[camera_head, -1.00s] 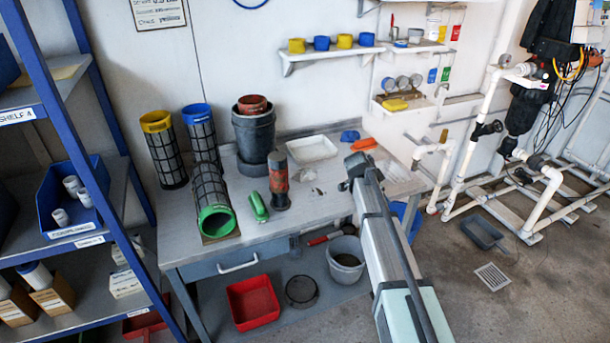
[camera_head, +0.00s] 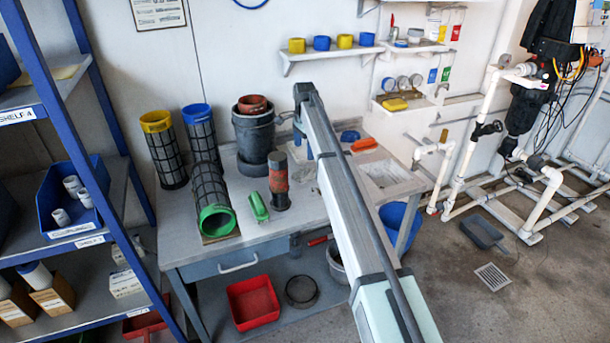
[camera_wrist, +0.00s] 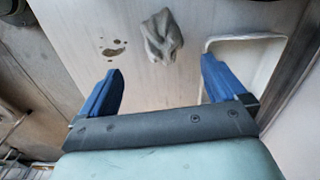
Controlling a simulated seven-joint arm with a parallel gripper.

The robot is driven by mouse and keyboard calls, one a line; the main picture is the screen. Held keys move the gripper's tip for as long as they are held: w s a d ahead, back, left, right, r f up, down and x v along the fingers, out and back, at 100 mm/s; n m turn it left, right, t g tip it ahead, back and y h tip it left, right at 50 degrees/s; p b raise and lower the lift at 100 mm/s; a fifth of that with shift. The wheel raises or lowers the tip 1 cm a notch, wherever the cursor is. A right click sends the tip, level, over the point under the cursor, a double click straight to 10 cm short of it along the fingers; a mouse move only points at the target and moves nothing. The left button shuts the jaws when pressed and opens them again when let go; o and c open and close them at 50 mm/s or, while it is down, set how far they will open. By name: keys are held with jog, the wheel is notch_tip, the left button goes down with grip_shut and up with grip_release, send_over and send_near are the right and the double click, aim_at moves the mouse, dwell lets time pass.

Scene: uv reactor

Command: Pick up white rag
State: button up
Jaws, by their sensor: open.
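The white rag (camera_wrist: 161,36) shows in the wrist view as a crumpled greyish-white cloth on the pale bench top, at top centre. My gripper (camera_wrist: 160,80) is open and empty, with its two blue fingers spread wide. The rag lies ahead of the fingertips, between their lines and apart from both. In the head view my arm reaches across the bench, and my gripper (camera_head: 304,142) is over its back part, right of the dark pots. My arm hides much of the bench there, and I cannot clearly make out the rag in that view.
A white tray (camera_wrist: 276,37) lies right of the rag, close to the right finger. A red-and-grey cylinder (camera_head: 279,182), a green object (camera_head: 258,207) and mesh filter cylinders (camera_head: 215,221) stand or lie left of my arm. A wall shelf (camera_head: 330,54) is above the bench.

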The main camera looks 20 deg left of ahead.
aim_at(305, 170)
jog(key=f, duration=1.1)
jog(key=shift+w+f, duration=0.2)
jog(key=shift+w, duration=0.1)
jog(key=shift+c, duration=0.5)
jog(key=c, duration=1)
